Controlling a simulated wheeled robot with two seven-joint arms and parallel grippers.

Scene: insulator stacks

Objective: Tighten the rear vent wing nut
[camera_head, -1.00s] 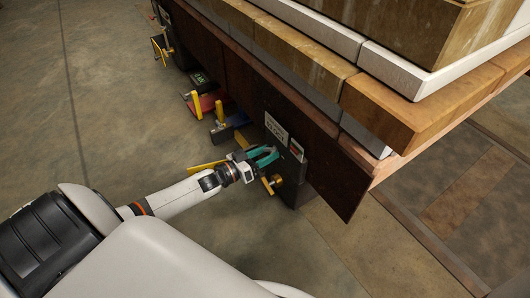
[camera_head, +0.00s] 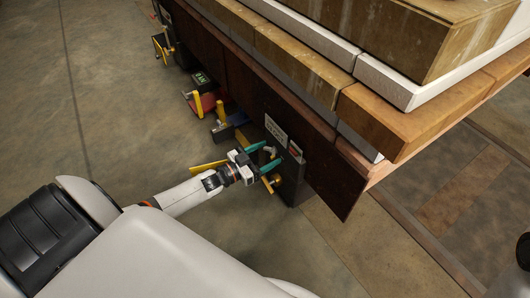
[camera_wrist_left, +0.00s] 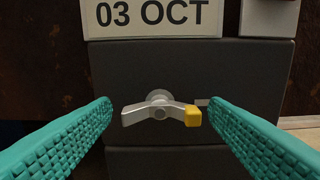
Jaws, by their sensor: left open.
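The wing nut (camera_wrist_left: 158,109) is silver with two wings and a yellow tip on its right wing. It sits on a dark box face (camera_wrist_left: 245,75), below a "03 OCT" label (camera_wrist_left: 150,14), in the left wrist view. My left gripper (camera_head: 267,158) has teal fingers spread apart, facing the dark box (camera_head: 291,180) under the shelf. In the left wrist view the fingers stand left and right of the nut, with clear gaps and no contact seen. My right gripper is not in view.
A brass fitting with a yellow handle (camera_head: 271,183) is close below my left gripper. Yellow-handled fittings and a device with a green display (camera_head: 201,79) line the row farther back. The overhanging shelf with blocks (camera_head: 400,118) stands right; floor at left is clear.

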